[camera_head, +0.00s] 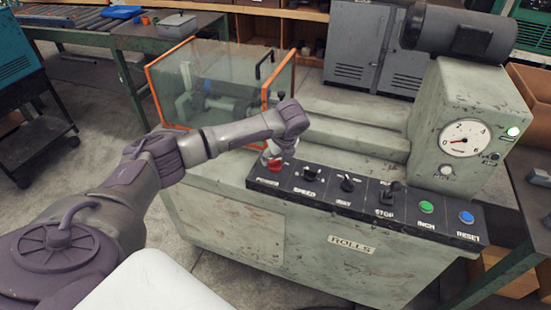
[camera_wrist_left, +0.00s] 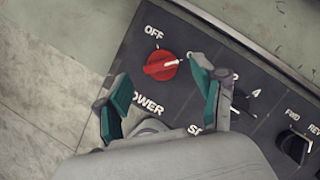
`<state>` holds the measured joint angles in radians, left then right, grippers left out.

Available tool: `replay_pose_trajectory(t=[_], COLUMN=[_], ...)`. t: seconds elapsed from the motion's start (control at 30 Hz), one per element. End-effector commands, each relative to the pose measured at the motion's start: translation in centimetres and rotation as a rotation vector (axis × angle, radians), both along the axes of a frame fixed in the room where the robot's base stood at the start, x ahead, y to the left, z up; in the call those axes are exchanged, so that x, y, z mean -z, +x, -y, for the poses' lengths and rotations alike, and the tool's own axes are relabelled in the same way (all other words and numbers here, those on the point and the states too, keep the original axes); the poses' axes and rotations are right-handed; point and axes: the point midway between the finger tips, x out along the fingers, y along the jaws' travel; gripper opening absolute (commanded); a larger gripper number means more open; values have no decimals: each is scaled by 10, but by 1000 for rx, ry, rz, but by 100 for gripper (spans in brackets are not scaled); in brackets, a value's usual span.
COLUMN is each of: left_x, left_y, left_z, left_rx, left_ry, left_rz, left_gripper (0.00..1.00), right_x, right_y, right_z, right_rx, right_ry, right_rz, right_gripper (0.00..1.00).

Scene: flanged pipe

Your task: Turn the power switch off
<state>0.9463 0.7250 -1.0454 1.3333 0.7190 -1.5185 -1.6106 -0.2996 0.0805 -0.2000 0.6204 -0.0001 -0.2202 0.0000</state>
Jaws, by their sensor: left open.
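The red power switch (camera_head: 274,166) is a round knob at the left end of the black control panel (camera_head: 330,190). In the left wrist view the knob (camera_wrist_left: 161,66) has a white pointer line aimed to the right, away from the OFF label (camera_wrist_left: 153,32) at its upper left. My left gripper (camera_head: 275,152) is just above the knob in the head view. In the wrist view its teal-padded fingers (camera_wrist_left: 160,78) are open, with the knob seen between and just beyond their tips; I cannot tell whether they touch it. My right gripper is not in view.
The speed knob (camera_head: 309,174), another selector (camera_head: 348,183), the stop lever (camera_head: 390,191), the green button (camera_head: 426,207) and the blue button (camera_head: 466,217) line the panel to the right. An orange-framed clear guard (camera_head: 222,80) stands behind my left forearm. A gauge (camera_head: 465,138) sits at the right.

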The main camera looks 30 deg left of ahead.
Motion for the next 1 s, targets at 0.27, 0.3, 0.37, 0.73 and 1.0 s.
replay_pose_trajectory(t=[0.27, 0.3, 0.37, 0.73, 1.0], left_x=[22, 23, 23, 23, 22], left_y=[5, 5, 5, 5, 5], left_z=[-7, -7, -7, -7, -7], left_rx=[0, 0, 0, 0, -2], left_ry=[0, -1, -1, -1, -1], left_rz=[-1, -1, -1, -1, -1], left_gripper=[69, 69, 69, 35, 9], right_x=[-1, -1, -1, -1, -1], right_y=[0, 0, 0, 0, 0], right_z=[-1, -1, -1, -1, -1], right_rx=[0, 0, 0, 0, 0], right_ry=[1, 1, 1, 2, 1], right_rz=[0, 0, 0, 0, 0], right_gripper=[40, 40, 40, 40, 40])
